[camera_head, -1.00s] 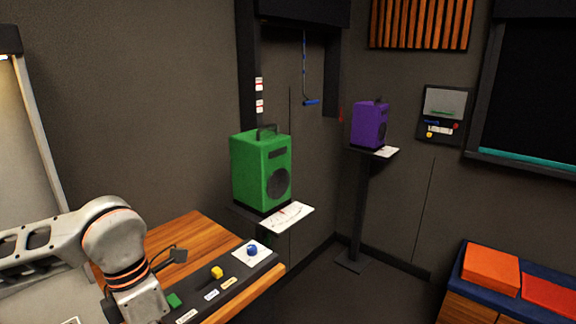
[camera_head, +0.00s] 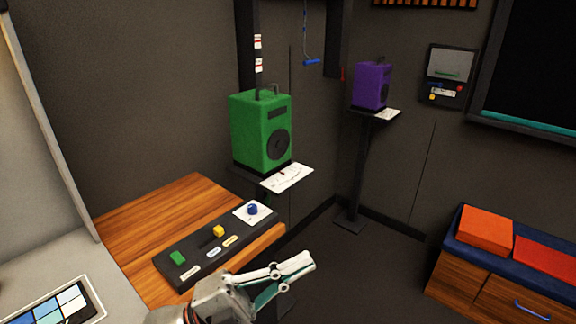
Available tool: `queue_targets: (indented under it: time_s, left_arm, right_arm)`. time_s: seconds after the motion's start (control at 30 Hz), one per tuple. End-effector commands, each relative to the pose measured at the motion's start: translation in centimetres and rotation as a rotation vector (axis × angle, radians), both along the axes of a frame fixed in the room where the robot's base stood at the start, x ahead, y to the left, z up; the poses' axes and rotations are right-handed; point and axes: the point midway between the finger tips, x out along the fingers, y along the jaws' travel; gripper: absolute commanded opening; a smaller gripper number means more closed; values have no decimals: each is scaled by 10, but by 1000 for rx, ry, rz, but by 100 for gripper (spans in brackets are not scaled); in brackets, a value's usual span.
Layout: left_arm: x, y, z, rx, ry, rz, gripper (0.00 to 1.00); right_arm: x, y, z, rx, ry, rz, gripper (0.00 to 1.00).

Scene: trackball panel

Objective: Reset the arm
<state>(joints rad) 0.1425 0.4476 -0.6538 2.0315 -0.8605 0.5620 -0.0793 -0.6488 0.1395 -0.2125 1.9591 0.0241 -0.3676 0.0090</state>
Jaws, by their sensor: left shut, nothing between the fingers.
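My left gripper (camera_head: 296,267) is low in the middle of the head view, in front of the wooden desk's near corner. Its fingers are shut with nothing between them, and they point right. The dark trackball panel (camera_head: 214,247) lies on the desk to its upper left, with a green button (camera_head: 177,258), a yellow knob (camera_head: 219,231) and a blue ball (camera_head: 252,209) on a white plate. The gripper is apart from these controls. My right gripper is not in view.
The wooden desk (camera_head: 165,207) carries the panel. A green speaker (camera_head: 260,130) and a purple speaker (camera_head: 371,85) sit on stands behind. A cabinet with orange cushions (camera_head: 485,235) stands at the right. A colour pad (camera_head: 58,304) is at lower left. Floor between is clear.

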Motion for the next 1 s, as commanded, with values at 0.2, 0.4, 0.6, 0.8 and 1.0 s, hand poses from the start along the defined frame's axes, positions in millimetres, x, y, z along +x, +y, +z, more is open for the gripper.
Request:
queue_targets:
  time_s: [0.2,0.4,0.6,0.8,1.0]
  left_arm:
    - [58,69,-94,-171,495,345,0]
    - [53,136,-215,-237,911,605,0]
    - [-1,186,-324,-256,1261,801,0]
    - [-53,212,-385,-256,1475,907,0]
    - [-70,218,-401,-253,1534,935,0]
  right_arm:
    - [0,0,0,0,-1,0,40]
    - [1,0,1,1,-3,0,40]
    - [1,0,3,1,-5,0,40]
    - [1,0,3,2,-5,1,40]
    - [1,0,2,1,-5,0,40]
